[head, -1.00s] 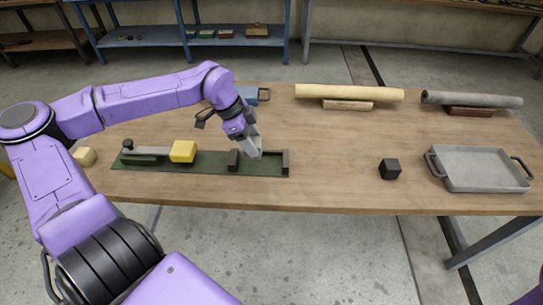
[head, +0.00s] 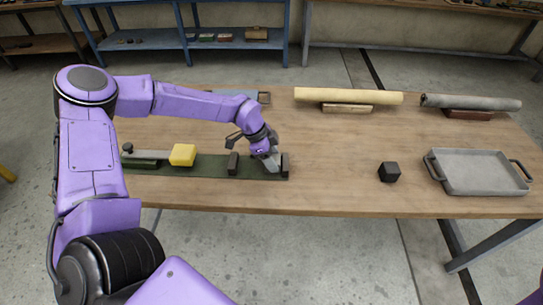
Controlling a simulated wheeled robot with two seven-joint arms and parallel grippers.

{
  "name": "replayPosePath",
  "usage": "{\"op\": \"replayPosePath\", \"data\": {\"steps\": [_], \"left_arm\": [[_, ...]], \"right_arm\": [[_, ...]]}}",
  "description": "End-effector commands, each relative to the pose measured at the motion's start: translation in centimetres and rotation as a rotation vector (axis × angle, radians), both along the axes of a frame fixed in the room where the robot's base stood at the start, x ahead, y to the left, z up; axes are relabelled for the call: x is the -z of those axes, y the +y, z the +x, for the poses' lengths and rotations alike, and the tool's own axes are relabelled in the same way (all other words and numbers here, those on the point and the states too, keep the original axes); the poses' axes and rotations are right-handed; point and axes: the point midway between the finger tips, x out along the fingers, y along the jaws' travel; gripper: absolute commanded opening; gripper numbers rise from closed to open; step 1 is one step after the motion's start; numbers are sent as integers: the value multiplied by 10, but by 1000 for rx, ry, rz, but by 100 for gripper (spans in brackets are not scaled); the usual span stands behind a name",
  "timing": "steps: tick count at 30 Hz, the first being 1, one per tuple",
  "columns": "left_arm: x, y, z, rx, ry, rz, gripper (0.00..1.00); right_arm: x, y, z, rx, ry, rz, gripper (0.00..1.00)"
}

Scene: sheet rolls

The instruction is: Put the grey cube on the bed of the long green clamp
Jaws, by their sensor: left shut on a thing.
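The long green clamp (head: 210,172) lies along the front left of the table, with a green bed, two dark upright blocks at its right part, and a yellow block (head: 183,155) and grey bar at its left part. My left gripper (head: 268,158) is over the bed between the two dark blocks, pointing down. It is shut on the grey cube (head: 271,165), which shows only partly below the fingers, low in the gap. I cannot tell whether the cube touches the bed. My right gripper is out of view.
A cream roll (head: 348,96) and a grey roll (head: 472,102) rest on supports at the back. The table's middle is clear.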

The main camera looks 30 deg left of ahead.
Motion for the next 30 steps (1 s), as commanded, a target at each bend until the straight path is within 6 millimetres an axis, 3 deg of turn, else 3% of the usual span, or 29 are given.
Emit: {"op": "replayPosePath", "data": {"steps": [2, 3, 4, 5, 12, 16, 24, 30], "left_arm": [[3, 0, 0, 0, 0, 0, 18], [1, 0, 0, 0, 0, 0, 70], [1, 0, 0, 0, 0, 0, 80], [1, 0, 0, 0, 0, 0, 82], [0, 0, 0, 0, 0, 0, 82], [-9, 3, -1, -1, -5, -1, 82], [-70, 23, -15, -2, -8, -4, 82], [-103, 36, -23, 0, -4, -1, 82]], "right_arm": [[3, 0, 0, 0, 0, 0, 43], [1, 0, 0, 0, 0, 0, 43], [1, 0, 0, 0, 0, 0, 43], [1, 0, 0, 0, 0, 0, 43], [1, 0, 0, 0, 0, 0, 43], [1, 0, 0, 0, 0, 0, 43], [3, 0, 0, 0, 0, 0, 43], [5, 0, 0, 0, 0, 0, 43]]}}
